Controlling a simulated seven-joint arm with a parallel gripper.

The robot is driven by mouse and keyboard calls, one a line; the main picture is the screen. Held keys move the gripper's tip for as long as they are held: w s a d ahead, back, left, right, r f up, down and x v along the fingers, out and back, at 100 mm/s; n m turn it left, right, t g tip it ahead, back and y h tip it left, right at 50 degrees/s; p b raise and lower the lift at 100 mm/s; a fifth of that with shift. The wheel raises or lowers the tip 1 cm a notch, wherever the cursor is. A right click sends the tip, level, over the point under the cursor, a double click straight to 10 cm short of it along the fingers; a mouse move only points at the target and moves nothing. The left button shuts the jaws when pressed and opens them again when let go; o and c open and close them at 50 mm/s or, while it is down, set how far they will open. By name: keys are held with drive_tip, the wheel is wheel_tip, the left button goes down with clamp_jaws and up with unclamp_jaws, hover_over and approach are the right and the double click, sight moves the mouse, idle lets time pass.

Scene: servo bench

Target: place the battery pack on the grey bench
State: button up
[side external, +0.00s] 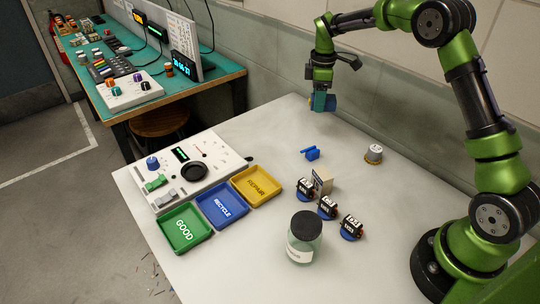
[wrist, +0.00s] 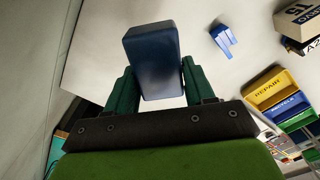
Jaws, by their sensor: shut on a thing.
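The battery pack appears as a dark blue block (wrist: 152,48) in the wrist view, gripped between the two green fingers of my gripper (wrist: 160,82). In the side view my gripper (side external: 322,98) is near the back edge of the pale grey bench (side external: 270,135), with the blue block (side external: 328,103) partly hidden by the fingers. The block appears to be above the bench surface with nothing under it, though the exact height is hard to tell.
A small blue part (side external: 311,153) and a silver-topped round item (side external: 373,154) stand nearby. Several black servos, a lidded jar (side external: 304,245), a green tray (side external: 186,229), a blue tray (side external: 221,206), a yellow tray (side external: 257,186) and a control panel (side external: 190,170) occupy the front. The back middle is clear.

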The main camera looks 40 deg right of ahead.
sight(314, 135)
drive_tip(key=shift+n, duration=0.4)
wheel_tip(314, 135, down, 10)
drive_tip(key=shift+r, duration=0.2)
drive_tip(key=shift+f, duration=0.2)
idle(0.3)
drive_tip(key=o, duration=1.2)
